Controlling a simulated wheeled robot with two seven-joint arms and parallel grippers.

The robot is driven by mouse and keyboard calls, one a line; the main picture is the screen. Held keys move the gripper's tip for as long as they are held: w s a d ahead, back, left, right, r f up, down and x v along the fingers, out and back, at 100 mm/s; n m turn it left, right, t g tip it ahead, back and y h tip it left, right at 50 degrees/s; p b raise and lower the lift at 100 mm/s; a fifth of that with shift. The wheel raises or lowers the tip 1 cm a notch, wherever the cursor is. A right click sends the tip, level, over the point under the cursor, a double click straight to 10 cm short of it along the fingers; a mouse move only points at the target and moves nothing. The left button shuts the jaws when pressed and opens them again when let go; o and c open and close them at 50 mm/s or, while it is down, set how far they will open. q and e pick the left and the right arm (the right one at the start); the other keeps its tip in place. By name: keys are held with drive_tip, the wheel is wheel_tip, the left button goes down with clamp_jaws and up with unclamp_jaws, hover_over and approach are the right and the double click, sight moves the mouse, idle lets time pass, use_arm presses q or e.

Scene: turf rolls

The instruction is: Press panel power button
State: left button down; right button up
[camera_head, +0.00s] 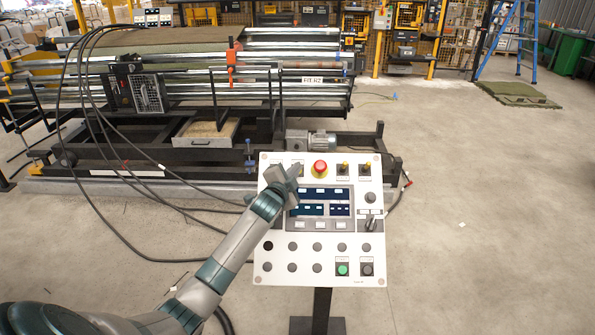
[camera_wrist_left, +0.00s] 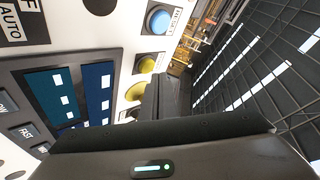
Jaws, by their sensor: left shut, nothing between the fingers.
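The white control panel (camera_head: 380,255) stands upright on a dark post and carries a screen (camera_head: 340,203), several dark knobs, a red mushroom button (camera_head: 319,168) and a green button (camera_head: 342,269). My left gripper (camera_head: 293,171) is shut and empty, in front of the panel's upper left part, covering some of the top-row controls. In the left wrist view its fingers (camera_wrist_left: 169,92) are close to the panel, beside a yellow control (camera_wrist_left: 146,64); a blue button (camera_wrist_left: 158,18) is further up. Contact cannot be told, and no power label is legible. My right gripper is not in view.
A large turf-roll machine (camera_head: 200,90) with metal rollers stands behind the panel. Black cables (camera_head: 130,245) hang from it and trail across the floor to the left. A blue ladder (camera_head: 528,45) is at the back right. The floor right of the panel is clear.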

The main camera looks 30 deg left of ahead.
use_arm(q)
drive_tip(key=shift+w+a+f, duration=0.15)
drive_tip(key=shift+w+f, duration=0.1)
drive_tip(key=shift+f, duration=0.1)
idle(0.5)
drive_tip(key=shift+w+a+f+b, duration=0.2)
drive_tip(key=shift+f+b, duration=0.15)
drive_tip(key=shift+b, duration=0.2)
idle(0.7)
drive_tip(key=shift+d+r, duration=0.1)
drive_tip(key=shift+r, duration=0.05)
drive_tip(key=shift+s+d+r+p, duration=0.25)
drive_tip(key=shift+s+r+p, duration=0.25)
drive_tip(key=shift+p, duration=0.5)
drive_tip(key=shift+s+d+r+p, duration=0.15)
drive_tip(key=shift+s+r+p, duration=0.05)
drive_tip(key=shift+r+p, duration=0.25)
drive_tip(key=shift+s+d+r+p, duration=0.15)
drive_tip(key=shift+r+p, duration=0.15)
drive_tip(key=shift+p, duration=0.25)
drive_tip(key=s+r+p, duration=0.1)
drive_tip(key=s+d+r+p, duration=0.1)
drive_tip(key=p, duration=0.1)
drive_tip(key=shift+r, duration=0.2)
